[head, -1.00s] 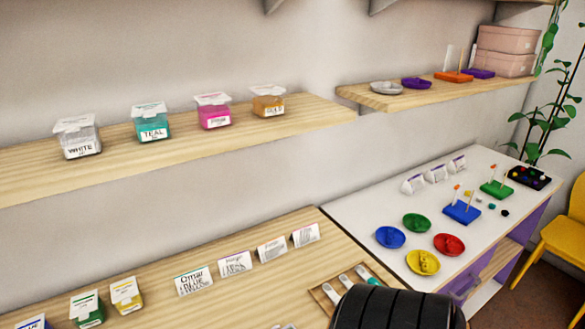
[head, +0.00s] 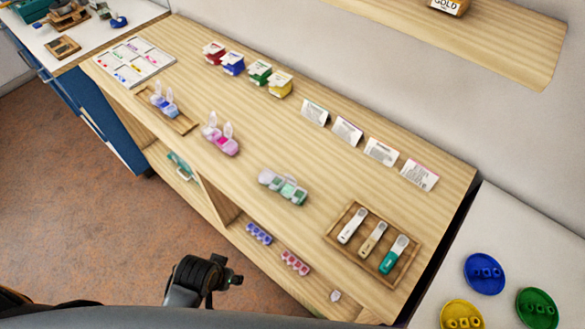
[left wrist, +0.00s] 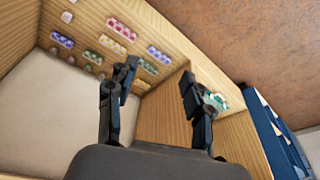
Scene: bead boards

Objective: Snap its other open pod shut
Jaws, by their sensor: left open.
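On the wooden table, a blue podded case (head: 166,108) sits in a shallow wooden tray with clear lids standing up. A pink podded case (head: 221,144) stands to its right, also with raised clear lids. A grey and green podded case (head: 284,187) lies further right; its lids look down, but it is too small to be sure. My left gripper (head: 212,275) is in front of the table, low and apart from these cases. In the left wrist view its fingers (left wrist: 157,74) are spread with nothing between them. My right gripper is not in view.
Spoons lie in a wooden tray (head: 334,239) at the right. Several cards and coloured boxes (head: 280,84) line the back; a white sorting sheet (head: 135,61) is at far left. Lower shelves hold blue (head: 258,233) and pink (head: 295,262) strips. The table's middle has free room.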

